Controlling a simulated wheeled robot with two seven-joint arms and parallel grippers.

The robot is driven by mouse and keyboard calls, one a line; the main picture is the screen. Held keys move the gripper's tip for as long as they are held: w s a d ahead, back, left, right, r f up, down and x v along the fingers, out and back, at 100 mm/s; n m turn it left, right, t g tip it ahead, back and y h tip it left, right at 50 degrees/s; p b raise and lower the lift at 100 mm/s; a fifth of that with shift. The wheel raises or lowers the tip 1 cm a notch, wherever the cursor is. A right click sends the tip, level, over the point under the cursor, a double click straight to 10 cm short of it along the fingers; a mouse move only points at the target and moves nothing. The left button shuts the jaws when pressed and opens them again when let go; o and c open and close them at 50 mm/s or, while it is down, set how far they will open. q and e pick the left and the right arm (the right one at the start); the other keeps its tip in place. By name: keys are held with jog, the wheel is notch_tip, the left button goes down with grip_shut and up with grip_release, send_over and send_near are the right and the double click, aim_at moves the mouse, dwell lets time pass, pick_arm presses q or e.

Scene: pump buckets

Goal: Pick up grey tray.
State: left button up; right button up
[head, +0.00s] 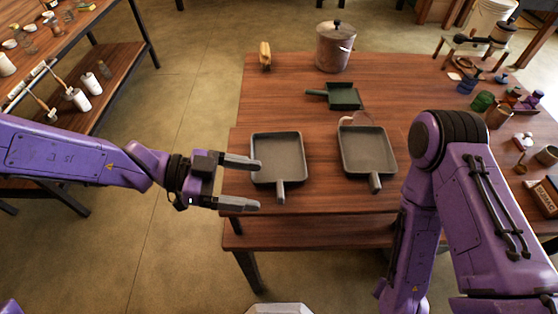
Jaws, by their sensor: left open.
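Two grey, square, shallow trays with short handles lie on the wooden table in the head view. The left grey tray (278,157) has its handle pointing toward me; the right grey tray (367,152) lies beside it, also with its handle toward me. I cannot tell which one the task means. My left gripper (257,186) is open at the left tray's near-left side. Its upper finger overlaps the tray's left edge in the picture, and its lower finger is left of the handle. I cannot tell whether they touch. My right gripper is not visible; only its arm shows.
A dark green pan (345,97) lies behind the trays, and a lidded pot (334,48) stands at the back. A small yellowish object (265,54) stands at the back left. Cups and small items crowd the right side. A shelf table (115,68) stands at left.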

aim_at(271, 196)
pick_arm(q)
jog(key=x, duration=0.2)
jog(key=f+x, duration=0.1)
jog(key=x, duration=0.2)
jog(key=shift+w+a, duration=0.15)
jog(key=shift+w, duration=0.05)
jog(key=shift+d, duration=0.2)
jog(key=c, duration=1.5)
jog(key=shift+o, duration=0.2)
jog(key=shift+r, duration=0.15)
